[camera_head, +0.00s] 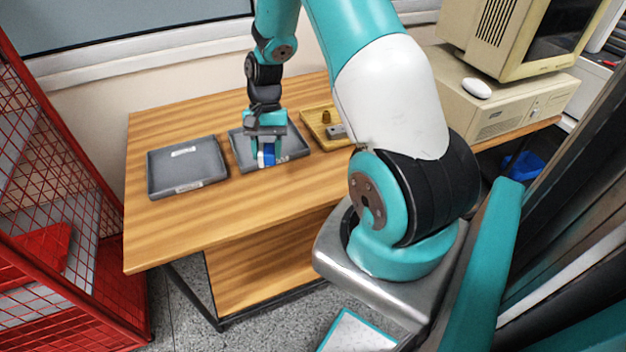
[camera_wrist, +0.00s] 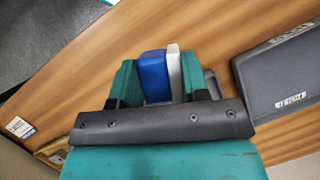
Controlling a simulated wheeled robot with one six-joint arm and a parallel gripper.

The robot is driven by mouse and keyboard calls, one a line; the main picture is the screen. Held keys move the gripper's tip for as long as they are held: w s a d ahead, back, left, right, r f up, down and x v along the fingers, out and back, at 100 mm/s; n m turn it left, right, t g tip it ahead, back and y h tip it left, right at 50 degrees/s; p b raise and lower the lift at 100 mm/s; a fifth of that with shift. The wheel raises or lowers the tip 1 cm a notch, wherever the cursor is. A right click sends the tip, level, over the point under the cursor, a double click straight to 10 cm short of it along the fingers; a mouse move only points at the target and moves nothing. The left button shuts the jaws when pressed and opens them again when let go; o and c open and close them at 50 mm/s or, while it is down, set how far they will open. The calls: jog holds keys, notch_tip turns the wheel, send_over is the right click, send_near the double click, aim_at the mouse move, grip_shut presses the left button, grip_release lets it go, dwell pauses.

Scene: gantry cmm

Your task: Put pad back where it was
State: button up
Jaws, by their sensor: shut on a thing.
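A blue block with a pale side, which I take to be the pad (camera_wrist: 156,75), sits between the teal fingers of my gripper (camera_wrist: 162,84). In the head view, my gripper (camera_head: 266,145) points down at the middle grey tray (camera_head: 240,153), and the blue and white pad (camera_head: 265,157) shows at its front. My gripper is shut on the pad. The gripper hides part of the tray, and I cannot tell whether the pad touches anything below.
Another grey tray (camera_head: 187,168) lies to the left on the wooden table (camera_head: 150,225). A yellow tray (camera_head: 318,125) with small parts lies to the right. A beige computer (camera_head: 500,95) stands at the right end. A red mesh cage (camera_head: 60,190) stands at left. The table's front strip is clear.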

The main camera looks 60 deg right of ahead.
jog(key=s+d+r+m+t, duration=0.2)
jog(key=s+d+r+m, duration=0.2)
jog(key=d+r+m, duration=0.3)
notch_tip(320, 180, up, 3)
jog(key=m+t, duration=0.3)
jog(key=m, duration=0.4)
send_over(327, 176)
jog(key=d, duration=0.1)
jog(key=f, duration=1)
jog(key=s+f, duration=0.1)
jog(key=f, duration=0.3)
jog(key=shift+d+f, duration=0.15)
jog(key=shift+f, duration=2.65)
jog(key=shift+f, duration=0.1)
jog(key=o, duration=1)
jog(key=v, duration=1.2)
jog(key=shift+w+r+b, duration=0.2)
jog(key=shift+r+b, duration=0.05)
jog(key=shift+b, duration=0.05)
